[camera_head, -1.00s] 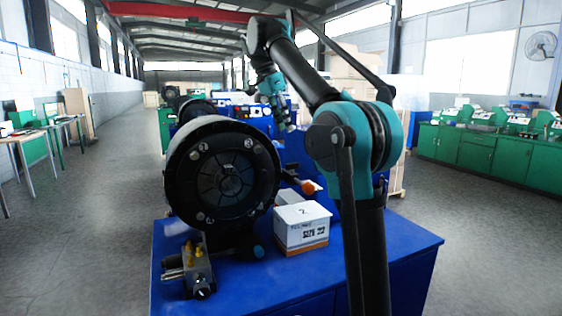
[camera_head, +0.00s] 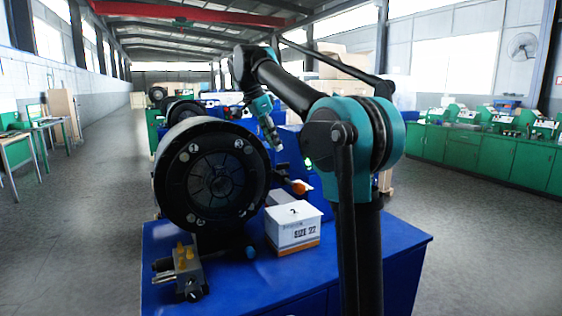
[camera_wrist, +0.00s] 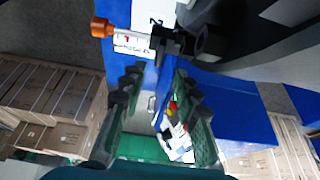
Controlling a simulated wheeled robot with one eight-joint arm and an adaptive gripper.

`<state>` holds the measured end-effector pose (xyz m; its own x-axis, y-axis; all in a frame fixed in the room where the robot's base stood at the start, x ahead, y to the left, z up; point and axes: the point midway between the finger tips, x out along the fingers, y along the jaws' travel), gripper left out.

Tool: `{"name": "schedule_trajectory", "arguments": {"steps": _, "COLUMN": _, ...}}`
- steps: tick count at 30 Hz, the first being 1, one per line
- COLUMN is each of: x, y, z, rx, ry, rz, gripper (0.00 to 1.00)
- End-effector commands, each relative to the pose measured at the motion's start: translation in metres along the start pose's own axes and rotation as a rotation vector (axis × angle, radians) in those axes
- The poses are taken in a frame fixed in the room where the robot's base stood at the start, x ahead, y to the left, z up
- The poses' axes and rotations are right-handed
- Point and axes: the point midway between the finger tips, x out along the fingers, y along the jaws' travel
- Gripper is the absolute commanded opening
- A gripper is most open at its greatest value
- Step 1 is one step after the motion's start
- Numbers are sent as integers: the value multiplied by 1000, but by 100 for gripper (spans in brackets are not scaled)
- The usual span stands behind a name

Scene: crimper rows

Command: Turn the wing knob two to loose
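The crimper (camera_head: 213,178) is a large black round head on a blue bench. A small grey block (camera_head: 186,277) with yellow pieces (camera_head: 184,254) on top stands at the bench's front left. The yellow pieces may be wing knobs, but they are too small to tell, and I cannot make out which is two. My gripper (camera_head: 275,142) hangs in the air behind and right of the crimper head, pointing down, well away from the block. In the wrist view my gripper (camera_wrist: 164,100) is open, with nothing held between its fingers.
A white box (camera_head: 293,229) marked 2 and SIZE 22 stands on the blue bench (camera_head: 375,260). An orange-tipped lever (camera_head: 301,188) sticks out right of the crimper; its orange end shows in the wrist view (camera_wrist: 102,27). Brown cartons (camera_wrist: 55,100) are at the wrist view's left.

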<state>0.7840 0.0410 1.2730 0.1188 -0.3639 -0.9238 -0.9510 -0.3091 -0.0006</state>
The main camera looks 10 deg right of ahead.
Motion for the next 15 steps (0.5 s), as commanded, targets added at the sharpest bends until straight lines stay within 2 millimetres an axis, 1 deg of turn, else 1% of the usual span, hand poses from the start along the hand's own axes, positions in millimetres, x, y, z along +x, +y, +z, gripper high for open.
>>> {"name": "schedule_trajectory", "arguments": {"steps": 1, "x": 11, "y": 0, "z": 0, "rx": 1, "ry": 0, "rz": 0, "gripper": 31}}
{"name": "schedule_trajectory", "arguments": {"steps": 6, "x": 42, "y": 1, "z": 0, "rx": 2, "ry": 0, "rz": 1, "gripper": 31}}
{"name": "schedule_trajectory", "arguments": {"steps": 12, "x": 65, "y": 0, "z": 0, "rx": 0, "ry": 0, "rz": 1, "gripper": 31}}
{"name": "schedule_trajectory", "arguments": {"steps": 15, "x": 70, "y": 0, "z": 0, "rx": 0, "ry": 0, "rz": 1, "gripper": 31}}
